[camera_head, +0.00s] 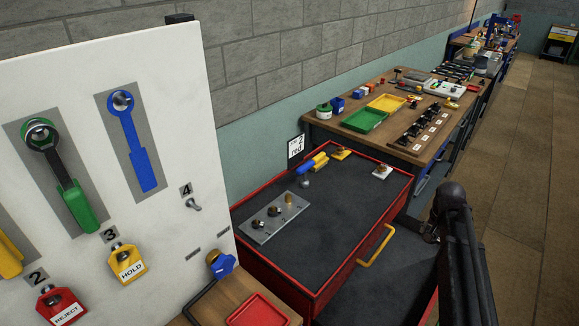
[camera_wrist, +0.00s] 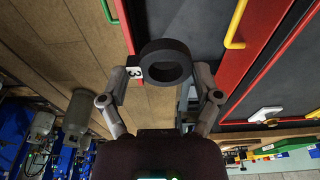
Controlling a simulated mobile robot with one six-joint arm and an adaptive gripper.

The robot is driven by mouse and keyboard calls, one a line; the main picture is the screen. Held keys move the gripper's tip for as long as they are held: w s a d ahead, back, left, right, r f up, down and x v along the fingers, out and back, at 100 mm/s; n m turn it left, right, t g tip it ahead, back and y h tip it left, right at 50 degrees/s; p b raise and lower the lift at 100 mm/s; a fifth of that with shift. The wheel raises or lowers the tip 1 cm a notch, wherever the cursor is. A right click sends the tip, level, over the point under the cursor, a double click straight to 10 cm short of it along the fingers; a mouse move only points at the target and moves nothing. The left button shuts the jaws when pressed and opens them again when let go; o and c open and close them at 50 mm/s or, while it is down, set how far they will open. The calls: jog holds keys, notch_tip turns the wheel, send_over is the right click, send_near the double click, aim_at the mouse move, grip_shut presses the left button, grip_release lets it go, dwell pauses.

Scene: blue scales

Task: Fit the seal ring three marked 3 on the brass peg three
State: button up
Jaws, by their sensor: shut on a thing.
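My gripper (camera_wrist: 168,76) is shut on a dark, thick ring with a white tag marked 3, the seal ring three (camera_wrist: 168,46), in the wrist view. One finger is on each side of the ring, and its hole faces the camera. In the head view a grey plate (camera_head: 262,235) lies on the dark top of the red cart. It bears a row of three short pegs; the far right one (camera_head: 289,199) looks brass-coloured, the other two darker. The ring is well apart from the plate.
The red cart (camera_head: 343,291) has a raised red rim and a yellow handle (camera_head: 376,246). Blue and yellow pieces (camera_head: 313,163) lie behind the plate. A white tool board (camera_head: 150,90) stands at the left. A workbench (camera_head: 350,129) is beyond.

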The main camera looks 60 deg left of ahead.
notch_tip(320, 180, up, 14)
jog(key=p, duration=1.3)
jog(key=shift+r, duration=0.15)
jog(key=shift+s, duration=0.1)
